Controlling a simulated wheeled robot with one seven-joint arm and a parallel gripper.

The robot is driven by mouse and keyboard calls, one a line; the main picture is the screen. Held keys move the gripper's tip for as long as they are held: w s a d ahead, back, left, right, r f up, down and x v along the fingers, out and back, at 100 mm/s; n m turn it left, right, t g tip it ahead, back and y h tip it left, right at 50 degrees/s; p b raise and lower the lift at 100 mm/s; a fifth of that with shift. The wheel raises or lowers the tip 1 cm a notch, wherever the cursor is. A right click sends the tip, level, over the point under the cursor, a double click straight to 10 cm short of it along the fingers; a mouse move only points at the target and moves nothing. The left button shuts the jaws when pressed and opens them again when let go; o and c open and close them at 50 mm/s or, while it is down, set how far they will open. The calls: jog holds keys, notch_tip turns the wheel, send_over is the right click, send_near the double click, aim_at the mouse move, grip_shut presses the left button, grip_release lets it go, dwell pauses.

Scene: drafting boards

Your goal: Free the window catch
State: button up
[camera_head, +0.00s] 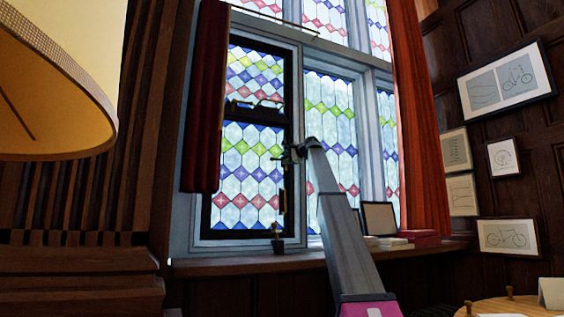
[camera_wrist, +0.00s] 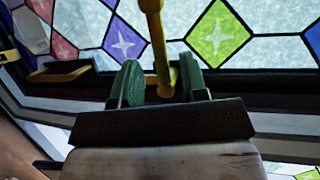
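The left window casement (camera_head: 213,214) has a dark frame and coloured leaded glass, and looks closed. In the wrist view, a brass bar (camera_wrist: 156,35), which looks like part of the catch, comes down from the top and ends in a bent lower part. My gripper (camera_wrist: 160,80) has two green finger pads, one on each side of this bar. The pads are apart, with a small gap between the left pad and the bar; contact on the right is unclear. In the head view my gripper (camera_head: 290,155) is small at the casement's right edge, and hides some of the fittings there.
A second brass-and-dark fitting (camera_wrist: 60,73) lies to the left in the wrist view. A dark red curtain (camera_head: 203,100) hangs at the casement's left. A lampshade (camera_head: 55,95) is near left.

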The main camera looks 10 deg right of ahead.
jog(key=v, duration=0.7)
jog(key=shift+s, duration=0.25)
jog(key=shift+d+r, duration=0.1)
jog(key=shift+d, duration=0.05)
